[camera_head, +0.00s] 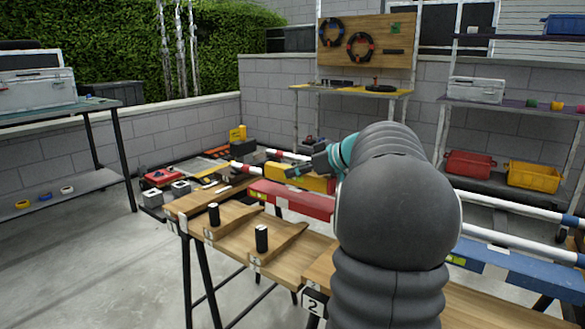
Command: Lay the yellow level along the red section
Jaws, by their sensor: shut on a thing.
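The yellow level (285,176) is a long yellow bar in the middle of the head view, just above and behind the red section as seen here. The red section (290,200) is a red bar above the wooden bench. My gripper (303,170) is at the level and shut on it, with dark fingers at the level's upper side. My grey and teal arm hides the right end of the level and what lies to the right of the red section. I cannot tell whether the level touches the red section.
The wooden bench (228,220) has two upright black cylinders, a left one (214,214) and a right one (262,238). A blue beam (515,268) and a white pole (520,246) run off to the right. A shelf on the right holds a yellow crate (532,177) and red crate (468,164).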

